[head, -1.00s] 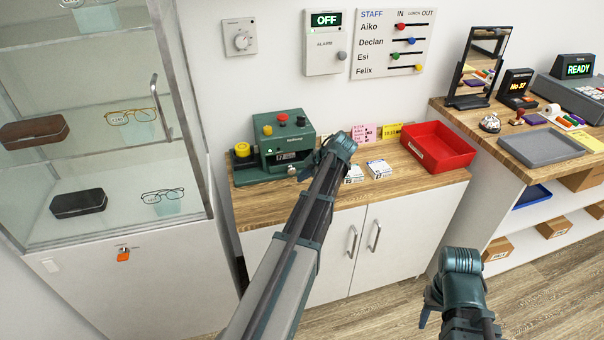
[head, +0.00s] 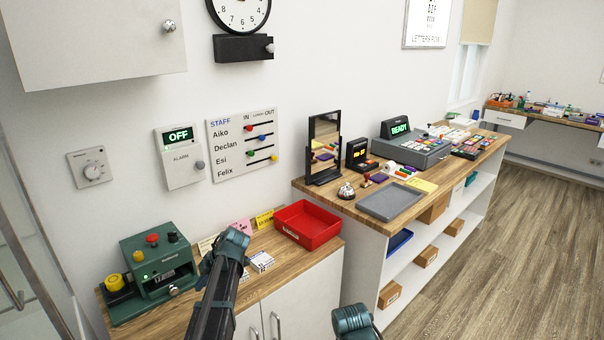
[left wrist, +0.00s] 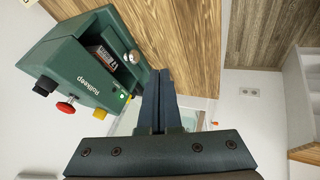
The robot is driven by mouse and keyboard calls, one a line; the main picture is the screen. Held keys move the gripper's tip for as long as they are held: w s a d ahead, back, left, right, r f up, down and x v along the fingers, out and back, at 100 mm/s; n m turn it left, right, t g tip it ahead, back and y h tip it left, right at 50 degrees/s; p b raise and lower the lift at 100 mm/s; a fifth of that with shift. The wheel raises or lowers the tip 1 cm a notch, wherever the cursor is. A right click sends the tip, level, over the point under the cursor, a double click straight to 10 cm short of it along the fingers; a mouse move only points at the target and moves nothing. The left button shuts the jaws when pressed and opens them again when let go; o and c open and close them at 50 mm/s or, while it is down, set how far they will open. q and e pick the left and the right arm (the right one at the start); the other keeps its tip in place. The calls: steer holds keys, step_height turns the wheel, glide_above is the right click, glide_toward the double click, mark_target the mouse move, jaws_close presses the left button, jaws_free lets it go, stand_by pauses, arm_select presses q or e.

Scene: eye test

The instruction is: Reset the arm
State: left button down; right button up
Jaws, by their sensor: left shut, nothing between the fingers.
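My left arm comes in from the bottom of the head view, and its teal wrist end is over the low wooden counter, right of the green machine. The left gripper (head: 208,264) is small and partly hidden there. In the left wrist view its two dark fingers (left wrist: 160,74) lie together, shut with nothing between them. The green machine (left wrist: 88,62) is just left of the fingers in that view; I cannot tell whether they touch it. Of my right arm only a teal joint shows at the bottom edge of the head view; its fingers are out of frame.
A higher counter to the right holds a mirror (head: 324,140), grey tray (head: 392,201) and register (head: 412,150). Open floor (head: 520,230) lies at right.

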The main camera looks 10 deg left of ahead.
arm_select(q)
steer(key=s+d+f+m+h, duration=0.1)
steer(key=s+d+m+h, duration=0.1)
steer(key=s+d+m, duration=0.5)
steer(key=s+d+f+m+h, duration=0.1)
steer(key=s+d+m+h, duration=0.1)
steer(key=s+d+m, duration=0.5)
steer(key=s+d+f+m+h, duration=0.1)
steer(key=s+d+m+h, duration=0.1)
steer(key=s+d+m, duration=0.6)
steer(key=d+m, duration=0.7)
steer(key=d, duration=0.4)
steer(key=shift+f+m, duration=0.3)
steer(key=shift+f, duration=0.1)
